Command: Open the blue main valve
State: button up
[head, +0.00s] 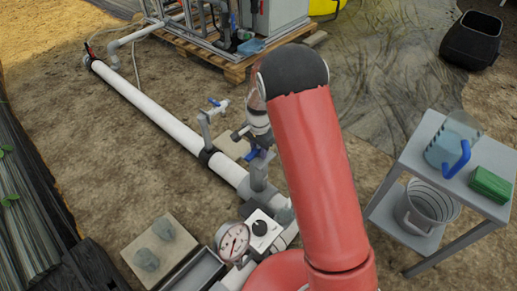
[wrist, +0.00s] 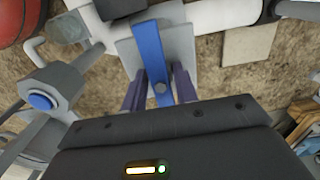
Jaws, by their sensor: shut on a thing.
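The blue lever (wrist: 148,50) of a valve runs up the middle of the wrist view, over a grey body. It lies across the white pipe (wrist: 225,14) behind it. My gripper (wrist: 160,90) has one dark finger on each side of the lever and is shut on it. In the head view the blue handle (head: 251,155) shows small beside the grey valve body (head: 259,174) on the white main pipe (head: 150,108). My red arm hides part of that area.
A smaller blue-handled tap (head: 214,102) stands on the pipe nearby. A pressure gauge (head: 234,241) and a white box with a black knob (head: 260,229) sit nearer. A grey side table (head: 424,164) with a jug (head: 452,143) stands at right. Bare soil lies left of the pipe.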

jog(key=shift+s+f, duration=0.1)
jog(key=shift+f, duration=0.1)
jog(key=c, duration=0.4)
jog(key=n, duration=0.4)
jog(key=shift+n+b, duration=0.3)
jog(key=shift+b, duration=0.05)
jog(key=shift+c, duration=0.2)
jog(key=n, duration=0.3)
jog(key=shift+n, duration=0.3)
jog(key=n, duration=0.5)
jog(key=n+p, duration=0.1)
jog(key=n, duration=0.3)
jog(key=shift+s, duration=0.1)
jog(key=shift+f+n+p, duration=0.1)
jog(key=shift+n+p, duration=0.2)
jog(key=shift+n, duration=0.9)
